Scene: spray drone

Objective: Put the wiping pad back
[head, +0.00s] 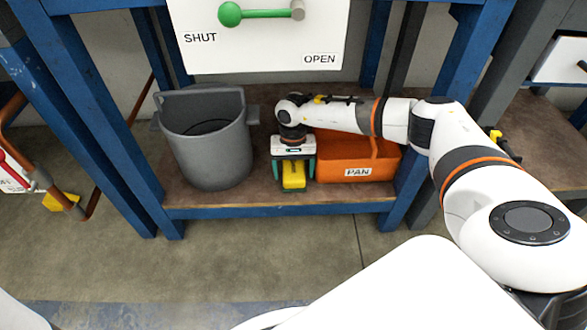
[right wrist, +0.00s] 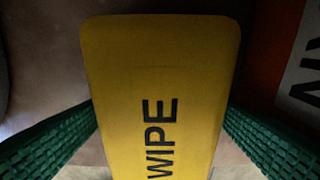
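The yellow wiping pad (head: 293,176), with a green underside, is at the lower shelf between the grey bucket and the orange pan. Its top, marked WIPE, fills the middle of the right wrist view (right wrist: 160,75). My right gripper (head: 294,172) points down over it, with one green finger against each long side. Both fingertips meet the pad's edges in the right wrist view (right wrist: 162,115). I cannot tell whether the pad rests on the shelf or is just above it. My left gripper is not in view.
The grey bucket (head: 208,145) stands left of the pad. The orange box marked PAN (head: 345,160) is close on the right. The wooden shelf (head: 235,195) has a blue front rail (head: 260,210). A white SHUT/OPEN panel (head: 265,50) with a green-knobbed lever hangs above.

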